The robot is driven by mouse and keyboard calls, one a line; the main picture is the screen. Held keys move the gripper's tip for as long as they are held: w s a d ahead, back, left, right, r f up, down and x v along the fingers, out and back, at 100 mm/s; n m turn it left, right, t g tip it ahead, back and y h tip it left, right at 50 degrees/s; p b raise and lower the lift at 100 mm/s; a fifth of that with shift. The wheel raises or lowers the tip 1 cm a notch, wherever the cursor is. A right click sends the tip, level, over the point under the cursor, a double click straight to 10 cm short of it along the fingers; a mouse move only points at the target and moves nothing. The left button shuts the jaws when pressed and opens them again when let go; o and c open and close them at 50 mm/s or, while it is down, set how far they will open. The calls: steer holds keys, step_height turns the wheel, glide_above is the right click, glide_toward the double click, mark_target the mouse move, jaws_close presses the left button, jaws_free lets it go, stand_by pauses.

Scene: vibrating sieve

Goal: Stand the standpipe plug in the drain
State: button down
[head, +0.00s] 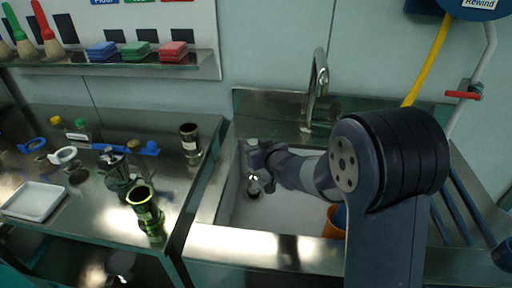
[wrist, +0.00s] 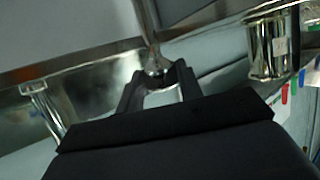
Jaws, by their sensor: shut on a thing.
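The standpipe plug (head: 261,179) is a small shiny metal piece below my gripper (head: 259,160) in the head view, low in the sink basin. In the wrist view, my gripper (wrist: 157,80) has its two dark fingers closed about a shiny metal piece (wrist: 156,65), which I take to be the plug. The drain (head: 254,193) shows as a dark round spot in the basin floor, right by the plug's lower end. Whether the plug touches or enters it cannot be told. My wrist and fingers hide the plug's upper part in the head view.
The steel sink (head: 232,210) has a tall tap (head: 318,85) at its back. An orange cup (head: 333,222) stands in the basin, partly behind my arm. The left bench holds a green-gold cylinder (head: 146,212), a dark cup (head: 190,140) and a white tray (head: 34,201).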

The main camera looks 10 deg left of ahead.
steer(key=shift+f+b, duration=0.45)
steer(key=shift+b, duration=0.05)
stand_by(0.9)
steer(key=c, duration=1.2)
jaws_free()
steer(key=shift+c, duration=0.2)
steer(key=o, duration=0.4)
steer(key=shift+c, duration=0.2)
steer(key=shift+f, duration=0.1)
steer(key=v, duration=1.1)
steer(key=shift+a, duration=0.1)
steer(key=x, duration=1.1)
steer(key=shift+r, duration=0.25)
